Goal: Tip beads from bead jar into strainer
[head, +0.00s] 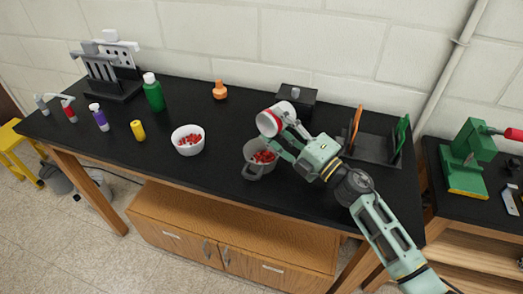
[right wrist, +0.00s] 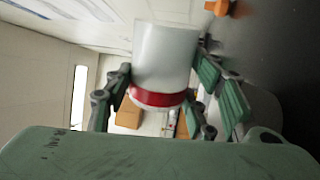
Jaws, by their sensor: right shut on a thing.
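The bead jar (head: 272,120) is white with a red band and is tilted in my right gripper (head: 285,134), above the back of the strainer. My right gripper is shut around the jar. The right wrist view shows the jar (right wrist: 163,55) between the green fingers (right wrist: 165,85); its inside is not visible there. The grey strainer (head: 257,172) stands on the black bench below the gripper, with red beads (head: 263,156) in it. I cannot tell whether beads are falling now. My left gripper is not in view.
A white bowl (head: 188,149) with red beads stands left of the strainer. A black box (head: 297,95) is behind the jar, and a dark tray (head: 372,150) with orange and green pieces is at right. Bottles and a rack (head: 112,72) stand at far left.

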